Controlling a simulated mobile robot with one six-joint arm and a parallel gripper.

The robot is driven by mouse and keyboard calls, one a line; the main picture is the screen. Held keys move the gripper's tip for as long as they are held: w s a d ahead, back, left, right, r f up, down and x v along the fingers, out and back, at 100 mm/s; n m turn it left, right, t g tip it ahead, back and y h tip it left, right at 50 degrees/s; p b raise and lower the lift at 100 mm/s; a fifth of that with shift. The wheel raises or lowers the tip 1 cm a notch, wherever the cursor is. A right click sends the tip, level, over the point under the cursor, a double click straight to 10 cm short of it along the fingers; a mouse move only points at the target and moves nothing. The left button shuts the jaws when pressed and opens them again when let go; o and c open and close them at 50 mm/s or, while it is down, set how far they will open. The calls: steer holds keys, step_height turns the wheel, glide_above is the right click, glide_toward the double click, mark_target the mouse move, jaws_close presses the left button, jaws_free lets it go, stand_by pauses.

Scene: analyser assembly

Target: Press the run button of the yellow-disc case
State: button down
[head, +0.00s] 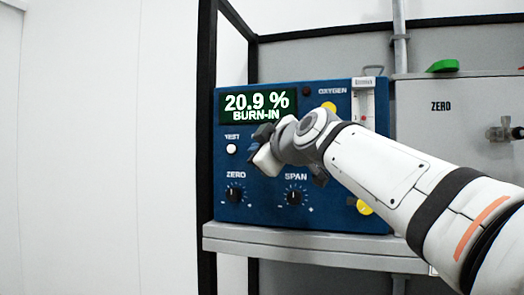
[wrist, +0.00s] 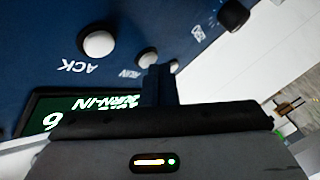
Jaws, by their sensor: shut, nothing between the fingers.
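The blue case (head: 262,215) stands on a grey shelf in the head view, with a yellow disc (head: 329,107) at its upper right. Its display (head: 258,108) reads "20.9 %" and "BURN-IN". My gripper (head: 259,147) is shut and empty in front of the panel, right of the white TEST button (head: 231,149), hiding the panel behind it. In the wrist view, the white run button (wrist: 148,57) lies by the RUN label, just beyond the tips of my gripper (wrist: 160,70). I cannot tell whether they touch. The larger ACK button (wrist: 98,43) is to its left.
Two black knobs, ZERO (head: 235,194) and SPAN (head: 294,193), sit below my gripper. Another yellow round part (head: 364,207) shows at the case's lower right. A grey box (head: 450,125) with a tap stands to the right. A black frame post (head: 206,130) rises at the left.

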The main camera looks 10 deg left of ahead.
steer(key=shift+s, duration=0.6)
steer(key=s, duration=0.5)
steer(key=shift+a, duration=0.25)
stand_by(0.5)
